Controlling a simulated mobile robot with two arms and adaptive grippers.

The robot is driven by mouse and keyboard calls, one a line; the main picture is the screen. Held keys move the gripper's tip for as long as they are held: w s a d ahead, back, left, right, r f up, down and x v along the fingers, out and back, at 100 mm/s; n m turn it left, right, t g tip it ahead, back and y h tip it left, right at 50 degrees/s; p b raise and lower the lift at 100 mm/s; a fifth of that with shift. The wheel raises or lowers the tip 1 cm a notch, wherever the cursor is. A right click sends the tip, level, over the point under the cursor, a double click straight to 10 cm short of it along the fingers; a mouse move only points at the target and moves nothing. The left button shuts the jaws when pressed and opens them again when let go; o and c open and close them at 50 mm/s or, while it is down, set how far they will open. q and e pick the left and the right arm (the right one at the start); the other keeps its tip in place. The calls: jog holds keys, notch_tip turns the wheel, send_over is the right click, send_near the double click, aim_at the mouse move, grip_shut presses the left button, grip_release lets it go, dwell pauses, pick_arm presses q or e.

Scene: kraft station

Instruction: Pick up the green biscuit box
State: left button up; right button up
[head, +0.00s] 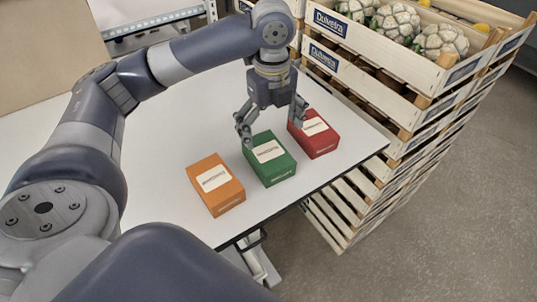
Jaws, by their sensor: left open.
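The green biscuit box (272,161) lies flat on the white table, in the middle of a row of three boxes, with a pale label on top. My left gripper (272,127) hangs above it, pointing down, with its fingers spread open. One finger is near the green box's left far corner and the other is near the red box's far left edge. I cannot tell whether either finger touches a box. The gripper holds nothing. My right gripper does not show.
An orange box (216,185) lies to the left of the green one and a red box (316,134) to the right. The white table (165,175) is bare to the left. Stacked wooden crates (385,95) with vegetables stand beside the table's right edge. A metal shelf (150,22) is behind.

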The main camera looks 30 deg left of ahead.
aim_at(268, 151)
pick_arm(q)
notch_tip(268, 151, down, 2)
jog(key=shift+f, duration=0.25)
jog(key=shift+a+f, duration=0.1)
jog(key=shift+f, duration=0.5)
jog(key=f, duration=0.1)
jog(key=f+p, duration=0.1)
jog(key=f, duration=0.1)
jog(key=shift+s+a+f, duration=0.2)
jog(key=shift+a+f, duration=0.05)
jog(key=shift+f, duration=0.6)
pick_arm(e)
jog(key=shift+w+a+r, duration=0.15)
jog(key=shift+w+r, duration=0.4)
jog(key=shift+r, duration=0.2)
pick_arm(q)
jog(key=c, duration=1.3)
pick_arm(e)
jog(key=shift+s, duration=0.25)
